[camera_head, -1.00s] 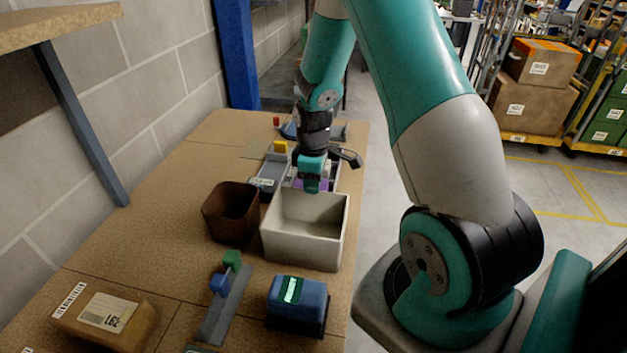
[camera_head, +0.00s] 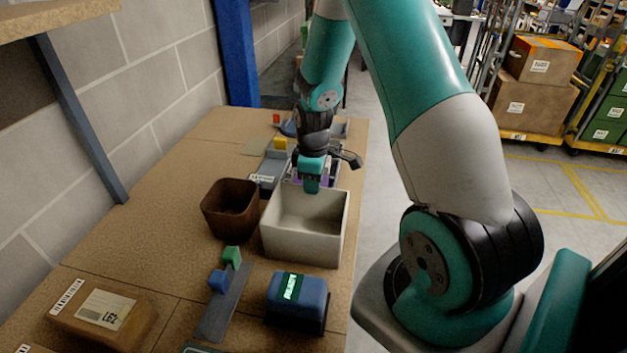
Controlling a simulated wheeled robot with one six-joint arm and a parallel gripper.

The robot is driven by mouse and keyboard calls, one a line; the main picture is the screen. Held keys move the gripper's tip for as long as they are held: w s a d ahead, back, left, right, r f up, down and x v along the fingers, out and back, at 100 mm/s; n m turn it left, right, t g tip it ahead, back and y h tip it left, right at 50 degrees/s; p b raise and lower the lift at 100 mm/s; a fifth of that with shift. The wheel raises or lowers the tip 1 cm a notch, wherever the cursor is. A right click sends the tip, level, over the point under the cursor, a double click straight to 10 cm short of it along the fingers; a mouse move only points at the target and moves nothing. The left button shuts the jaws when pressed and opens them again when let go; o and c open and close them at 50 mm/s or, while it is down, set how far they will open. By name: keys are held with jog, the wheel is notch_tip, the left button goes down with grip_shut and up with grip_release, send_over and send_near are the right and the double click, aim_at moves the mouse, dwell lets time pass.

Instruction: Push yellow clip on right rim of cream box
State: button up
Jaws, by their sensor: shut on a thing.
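The cream box (camera_head: 298,240) stands open on the bench, its right rim clear in view with no clip visible on it. A yellow clip-like piece (camera_head: 280,144) sits on a grey holder behind the box, left of my gripper. My gripper (camera_head: 312,188) points down at the far side of the cream box, near its back rim. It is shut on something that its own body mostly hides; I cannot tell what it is. Whether it touches the box is unclear.
A brown bin (camera_head: 230,212) stands close left of the cream box. In front are a grey bar (camera_head: 222,310) with blue and green pieces, a blue block (camera_head: 297,295) and a cardboard parcel (camera_head: 104,312). A purple-edged tray (camera_head: 328,176) lies behind the box.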

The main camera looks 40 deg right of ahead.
jog(key=shift+f+b, duration=0.4)
jog(key=shift+f, duration=0.2)
dwell(0.3)
jog(key=o, duration=1.3)
jog(key=shift+r, duration=0.15)
jog(key=shift+r+p, duration=2.85)
jog(key=shift+r, duration=0.55)
